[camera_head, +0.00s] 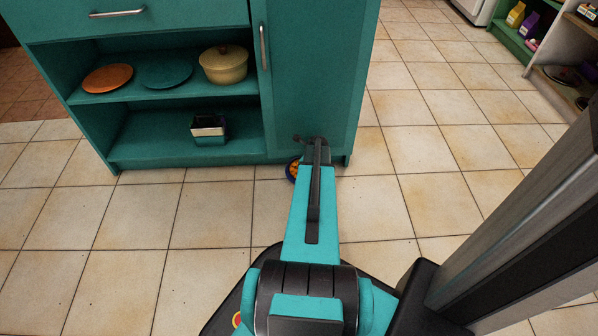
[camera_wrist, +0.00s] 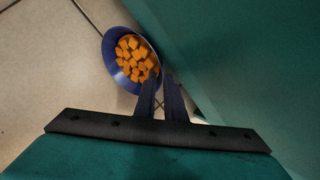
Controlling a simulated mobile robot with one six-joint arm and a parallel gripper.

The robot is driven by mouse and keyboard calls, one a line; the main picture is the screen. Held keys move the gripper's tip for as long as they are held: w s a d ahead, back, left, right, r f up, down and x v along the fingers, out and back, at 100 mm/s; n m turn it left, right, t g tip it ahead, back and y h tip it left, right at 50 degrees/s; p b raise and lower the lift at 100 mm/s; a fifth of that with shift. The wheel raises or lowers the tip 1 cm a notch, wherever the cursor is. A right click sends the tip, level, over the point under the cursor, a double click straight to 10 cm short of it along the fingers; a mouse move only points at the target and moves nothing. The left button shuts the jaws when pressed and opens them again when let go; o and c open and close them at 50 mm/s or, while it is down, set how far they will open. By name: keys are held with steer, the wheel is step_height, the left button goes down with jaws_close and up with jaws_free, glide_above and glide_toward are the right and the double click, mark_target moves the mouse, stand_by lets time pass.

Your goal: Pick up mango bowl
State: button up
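The mango bowl (camera_head: 291,169) is dark blue and holds orange cubes. In the head view it is at floor level by the foot of the teal cabinet, partly hidden behind my arm. In the wrist view the bowl (camera_wrist: 112,72) is at upper centre-left, with several mango cubes inside. My gripper (camera_wrist: 161,76) is at the bowl's lower right rim. Its two dark fingers are close together with a narrow gap, and the rim seems to sit between their tips. I cannot tell whether the bowl touches the floor.
The teal cabinet (camera_head: 310,75) stands right beside the bowl. Tiled floor is clear to the left and right.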

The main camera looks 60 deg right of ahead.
steer(key=shift+c, duration=0.5)
jaws_close()
steer(key=shift+w+d+r, duration=0.1)
stand_by(0.8)
steer(key=s+a+r+p, duration=0.6)
steer(key=s+a+r, duration=0.2)
steer(key=s+a, duration=0.1)
steer(key=shift+a+p, duration=0.4)
steer(key=shift+a, duration=0.5)
steer(key=shift+s, duration=0.1)
